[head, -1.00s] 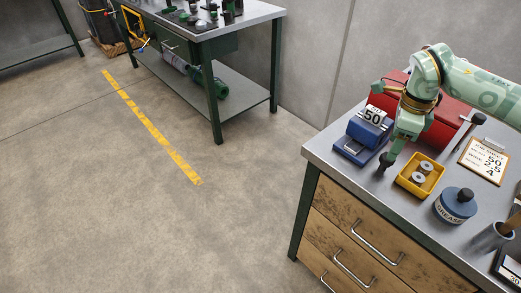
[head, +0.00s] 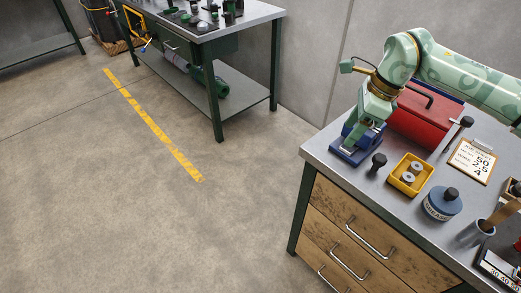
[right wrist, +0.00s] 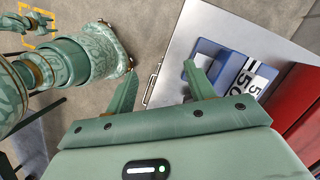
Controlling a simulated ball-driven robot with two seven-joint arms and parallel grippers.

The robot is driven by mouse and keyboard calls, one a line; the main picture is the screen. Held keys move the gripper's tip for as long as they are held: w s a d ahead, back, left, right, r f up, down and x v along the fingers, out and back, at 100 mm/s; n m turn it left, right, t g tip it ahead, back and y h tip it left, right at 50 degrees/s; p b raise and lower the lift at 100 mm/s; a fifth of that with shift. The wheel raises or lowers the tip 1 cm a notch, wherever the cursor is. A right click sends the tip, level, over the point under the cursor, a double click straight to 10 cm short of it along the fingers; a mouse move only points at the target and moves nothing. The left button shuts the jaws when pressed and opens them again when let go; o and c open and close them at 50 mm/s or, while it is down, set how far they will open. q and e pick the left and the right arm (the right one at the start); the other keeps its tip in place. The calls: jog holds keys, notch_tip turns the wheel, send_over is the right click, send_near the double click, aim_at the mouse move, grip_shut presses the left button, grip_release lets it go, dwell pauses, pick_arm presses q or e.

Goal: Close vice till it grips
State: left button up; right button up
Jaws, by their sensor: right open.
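My right gripper (head: 361,132) reaches down over a blue device (head: 347,155) at the back left of the near bench. It hides much of the device in the head view. In the right wrist view the two fingers of my right gripper (right wrist: 160,70) are wide apart with nothing between them. The blue device (right wrist: 205,50), with white plates reading 50, lies just right of the right finger there; I cannot tell whether they touch. I cannot make out vice jaws on it. No other clear vice shows.
A red toolbox (head: 418,122) stands behind. A black-knobbed piece (head: 377,164), a yellow tray (head: 398,184) with metal rolls, a round blue tin (head: 437,207) and a clipboard (head: 463,171) stand or lie nearby. Floor left of the bench is free.

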jog(key=s+a+y, duration=0.3)
jog(key=a+y, duration=0.2)
jog(key=a, duration=0.5)
jog(key=s+a+y, duration=0.3)
jog(key=a+y, duration=0.1)
jog(key=a, duration=0.7)
jog(key=shift+s+a+f+y, duration=0.2)
jog(key=shift+s+a+y, duration=0.05)
jog(key=shift+s+y, duration=0.15)
jog(key=shift+f, duration=0.1)
